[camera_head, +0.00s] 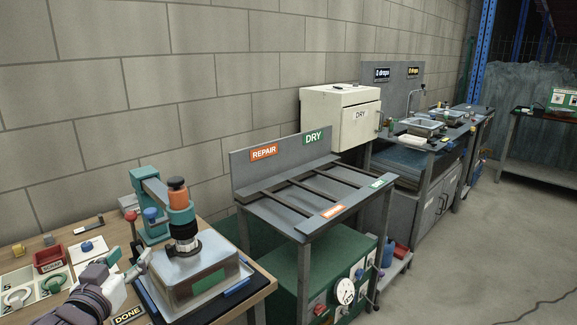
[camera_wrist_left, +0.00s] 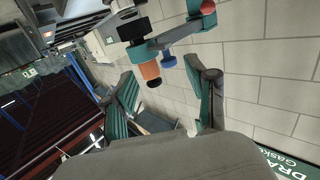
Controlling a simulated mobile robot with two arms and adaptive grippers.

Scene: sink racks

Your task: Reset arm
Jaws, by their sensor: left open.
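My left gripper (camera_head: 131,265) is at the lower left of the head view, above the wooden workbench (camera_head: 258,292) and just left of the teal press (camera_head: 151,205). In the left wrist view my left gripper (camera_wrist_left: 163,80) shows two teal-padded fingers spread apart with nothing between them. The press's orange-topped head (camera_wrist_left: 149,70) appears upside down beyond the fingers in that view. My right gripper is in neither view.
A red bin (camera_head: 48,258) and small parts lie left. A rack table (camera_head: 305,194) with REPAIR and DRY signs, a cream cabinet (camera_head: 330,117) and sinks (camera_head: 421,126) stand farther right. Open floor lies at right.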

